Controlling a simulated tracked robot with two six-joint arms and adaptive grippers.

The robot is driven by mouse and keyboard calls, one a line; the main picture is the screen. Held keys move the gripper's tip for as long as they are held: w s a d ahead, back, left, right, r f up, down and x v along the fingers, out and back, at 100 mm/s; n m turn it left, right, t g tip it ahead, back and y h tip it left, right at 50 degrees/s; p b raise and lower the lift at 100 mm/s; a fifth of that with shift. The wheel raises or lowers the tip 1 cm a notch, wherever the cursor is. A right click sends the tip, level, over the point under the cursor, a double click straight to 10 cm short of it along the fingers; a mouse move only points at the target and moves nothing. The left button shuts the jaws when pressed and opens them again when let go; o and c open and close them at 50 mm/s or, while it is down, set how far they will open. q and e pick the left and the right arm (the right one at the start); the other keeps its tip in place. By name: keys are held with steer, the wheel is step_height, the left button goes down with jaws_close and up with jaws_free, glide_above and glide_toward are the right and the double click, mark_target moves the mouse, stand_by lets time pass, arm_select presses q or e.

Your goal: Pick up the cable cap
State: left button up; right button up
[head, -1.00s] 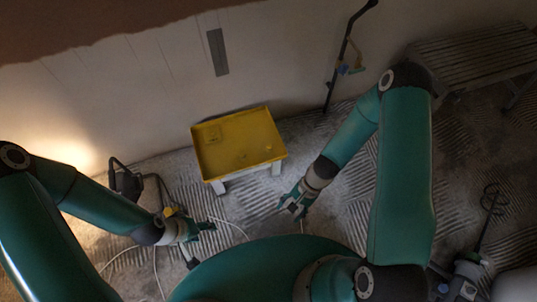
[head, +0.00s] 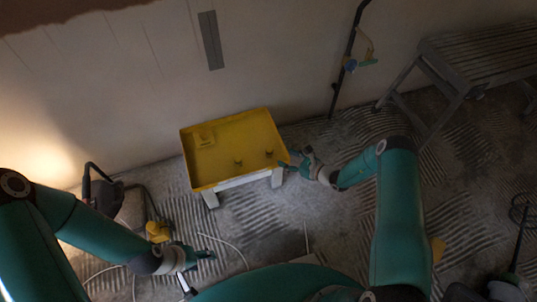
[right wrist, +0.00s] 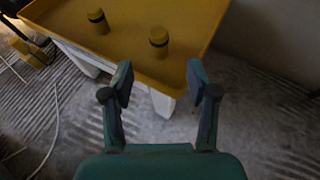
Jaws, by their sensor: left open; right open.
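Two small yellow cylinders with dark bands, which look like caps, stand upright in the yellow tray; I cannot tell which is the cable cap. One cap (head: 269,154) is near the tray's right side and also shows in the right wrist view (right wrist: 159,42). The other cap (head: 238,162) is to its left, also in the right wrist view (right wrist: 98,21). My right gripper (head: 287,163) is open and empty by the tray's right edge. In the right wrist view its fingers (right wrist: 160,82) are apart, short of the nearer cap. My left gripper (head: 198,269) is open, low at the left, away from the tray.
Cables (head: 225,243) lie on the ridged floor near a yellow object (head: 157,232). A slatted bench (head: 480,55) stands at the right.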

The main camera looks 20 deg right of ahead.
mark_target(269, 151)
steer(key=b+x, duration=0.1)
steer(key=x, duration=0.4)
steer(key=shift+w+a+f, duration=0.15)
steer(key=b+x, duration=0.1)
steer(key=x, duration=0.1)
steer(key=b+x, duration=0.1)
steer(key=x, duration=0.1)
steer(key=shift+f+b, duration=0.3)
steer(key=shift+f, duration=0.05)
steer(key=shift+w+a, duration=0.25)
steer(key=shift+w, duration=0.05)
steer(key=c, duration=0.9)
